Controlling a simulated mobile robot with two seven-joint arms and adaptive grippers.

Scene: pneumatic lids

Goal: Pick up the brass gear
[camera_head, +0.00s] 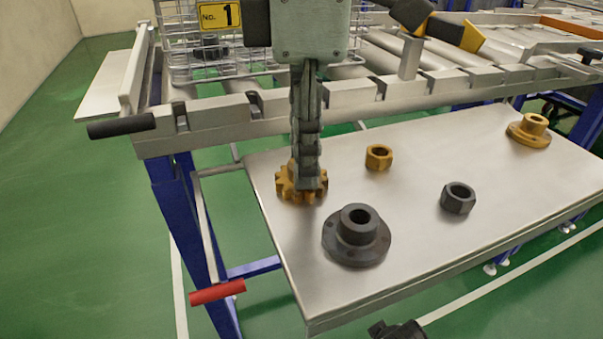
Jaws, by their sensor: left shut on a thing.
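The brass gear (287,190) is at the left end of the metal table (420,250), near its back left corner. My left gripper (307,185) reaches down from above with its fingers at the gear, shut on it. The fingers hide the gear's middle and part of its right side. I cannot tell whether the gear still touches the table. A small dark part at the bottom edge (398,331) may be my right gripper; its fingers cannot be made out.
A brass nut (379,157), a dark flanged part (356,236), a dark nut (458,198) and a brass flanged part (530,130) stand on the table. A roller conveyor (350,95) with a wire basket (180,45) runs behind. The table's front middle is clear.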

